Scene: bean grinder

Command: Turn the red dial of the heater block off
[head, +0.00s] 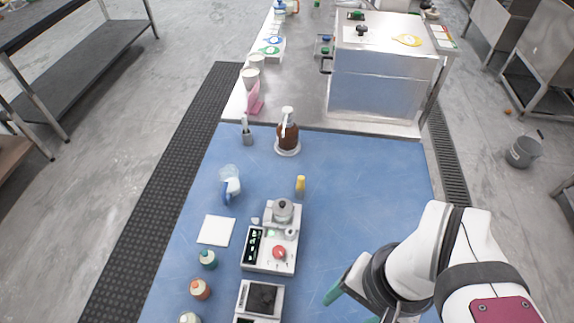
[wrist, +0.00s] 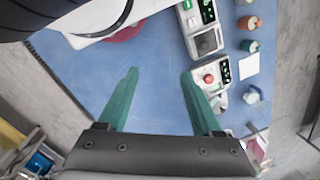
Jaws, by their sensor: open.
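The heater block (head: 262,266) is a white device on the blue table, with a dark display panel on its left side. Its red dial (head: 279,253) is on the front right of its top. A small grey pot-like vessel (head: 282,210) stands on its rear part. In the wrist view the red dial (wrist: 209,78) shows just beyond my right finger, on the heater block (wrist: 216,66). My gripper (wrist: 159,75) has two green fingers, spread wide apart with nothing between them. In the head view my gripper (head: 350,304) is to the right of the block, apart from it.
A second white device (head: 259,300) with a dark top stands in front of the block. A yellow-topped bottle (head: 300,186) and a brown bottle (head: 288,135) stand behind.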

